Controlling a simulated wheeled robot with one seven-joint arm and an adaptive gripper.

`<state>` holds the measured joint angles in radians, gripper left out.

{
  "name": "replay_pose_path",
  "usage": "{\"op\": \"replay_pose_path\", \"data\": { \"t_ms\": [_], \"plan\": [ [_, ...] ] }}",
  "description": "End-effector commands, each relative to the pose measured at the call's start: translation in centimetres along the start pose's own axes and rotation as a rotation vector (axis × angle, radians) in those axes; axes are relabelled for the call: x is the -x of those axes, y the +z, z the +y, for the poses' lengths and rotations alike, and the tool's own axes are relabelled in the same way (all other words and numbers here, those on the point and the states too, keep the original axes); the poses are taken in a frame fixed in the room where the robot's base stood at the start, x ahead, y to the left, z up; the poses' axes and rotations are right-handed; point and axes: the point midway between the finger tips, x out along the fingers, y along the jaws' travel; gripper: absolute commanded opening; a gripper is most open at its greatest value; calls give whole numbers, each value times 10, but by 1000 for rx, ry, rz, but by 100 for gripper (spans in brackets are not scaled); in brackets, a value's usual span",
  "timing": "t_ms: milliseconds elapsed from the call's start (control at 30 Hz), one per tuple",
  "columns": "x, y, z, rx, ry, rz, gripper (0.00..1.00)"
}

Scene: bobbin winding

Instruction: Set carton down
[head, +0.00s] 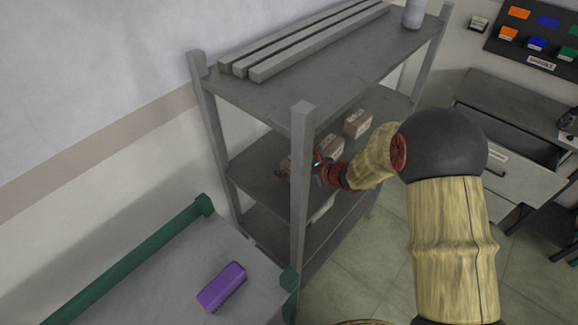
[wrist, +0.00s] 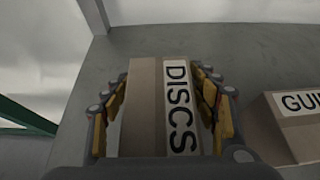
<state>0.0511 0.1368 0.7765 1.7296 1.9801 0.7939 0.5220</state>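A carton labelled DISCS (wrist: 146,105) is between the fingers of my gripper (wrist: 160,98) in the wrist view. The yellow finger pads lie along both its sides and appear to touch it near the tips. In the head view my gripper (head: 316,170) is at the middle shelf of the grey rack (head: 258,172), behind the front post; the held carton is mostly hidden there. The carton is at or just above the shelf surface (wrist: 250,55); its underside is hidden, so I cannot tell whether it touches.
A carton whose label begins GUI (wrist: 297,125) stands to the right of the held one. More cartons (head: 357,123) stand farther along the shelf. The rack's front post (head: 301,180) is close to my gripper. A purple object (head: 222,287) lies on the green-railed table (head: 165,280).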

Motion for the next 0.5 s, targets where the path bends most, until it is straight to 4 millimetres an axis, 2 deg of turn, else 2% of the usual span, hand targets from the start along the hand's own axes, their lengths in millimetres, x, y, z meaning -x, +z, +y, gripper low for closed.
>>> {"op": "replay_pose_path", "data": {
  "t_ms": [367, 500],
  "plan": [
    [1, 1, 0, 0, 0, 0, 64],
    [10, 3, -1, -1, -3, -1, 64]
  ]
}}
